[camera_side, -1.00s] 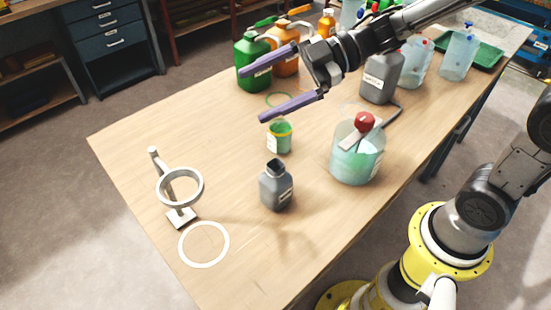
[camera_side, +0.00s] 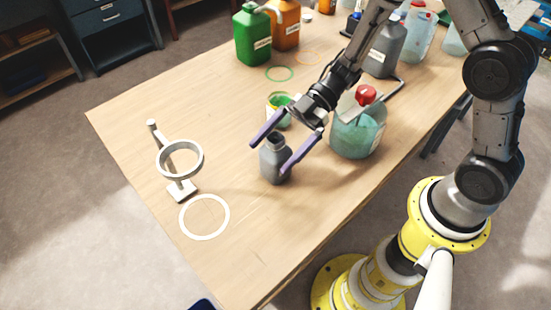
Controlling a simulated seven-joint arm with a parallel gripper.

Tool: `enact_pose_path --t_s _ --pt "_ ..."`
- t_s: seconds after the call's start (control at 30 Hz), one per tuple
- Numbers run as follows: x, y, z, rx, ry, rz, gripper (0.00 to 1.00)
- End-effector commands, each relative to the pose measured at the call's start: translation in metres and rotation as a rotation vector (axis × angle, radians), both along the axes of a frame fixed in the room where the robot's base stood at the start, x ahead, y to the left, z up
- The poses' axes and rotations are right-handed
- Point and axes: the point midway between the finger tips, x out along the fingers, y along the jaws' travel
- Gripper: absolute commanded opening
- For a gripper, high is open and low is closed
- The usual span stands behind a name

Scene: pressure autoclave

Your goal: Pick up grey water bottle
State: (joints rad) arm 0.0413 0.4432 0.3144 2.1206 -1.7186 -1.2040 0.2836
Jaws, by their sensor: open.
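The grey water bottle (camera_side: 275,163) stands upright on the wooden table, small and dark grey with an open neck and a pale label. My gripper (camera_side: 267,159) is open, with one purple finger to the left of the bottle and the other to its right. The fingers straddle the bottle's upper part in the picture. The right finger covers part of the bottle's right side, and I cannot tell whether it touches.
A small green-rimmed can (camera_side: 279,108) stands just behind my gripper. A clear jug with a red cap (camera_side: 358,130) is close on the right. A ring stand (camera_side: 180,159) and a white circle (camera_side: 204,217) are on the left. The table's front is clear.

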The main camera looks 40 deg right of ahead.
Motion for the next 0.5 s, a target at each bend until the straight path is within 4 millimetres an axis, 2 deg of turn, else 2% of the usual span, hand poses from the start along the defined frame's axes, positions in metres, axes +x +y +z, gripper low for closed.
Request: enact_pose_path --t_s 0.03,0.1,0.3,0.5 --pt "0.000 0.000 -0.010 0.000 0.005 -0.001 1.00" --pt "-0.001 0.006 -0.018 0.000 0.002 0.004 1.00" --pt "0.000 0.026 -0.025 -0.001 -0.001 0.001 1.00" --pt "0.000 0.028 -0.025 -0.001 -0.002 0.000 1.00"
